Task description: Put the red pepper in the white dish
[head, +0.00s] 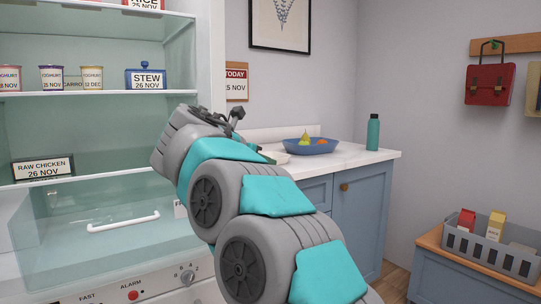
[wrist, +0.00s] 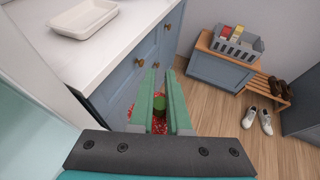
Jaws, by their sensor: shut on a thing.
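In the wrist view my gripper (wrist: 160,77) has its two green fingers close together around the red pepper (wrist: 158,125). The pepper's red shows between and beside the fingers, with a green part near the middle; much of it is hidden by them. The white dish (wrist: 82,18) is a shallow rectangular one on the pale counter, at the upper left of the wrist view, apart from the gripper. It looks empty. In the head view my arm hides the pepper and most of the dish (head: 275,157).
A blue bowl (head: 312,147) of fruit and a teal bottle (head: 373,132) stand on the counter (head: 345,160). An open fridge (head: 100,130) is at left. A grey crate (head: 490,250) with cartons sits on a bench at right. Shoes (wrist: 257,121) lie on the floor.

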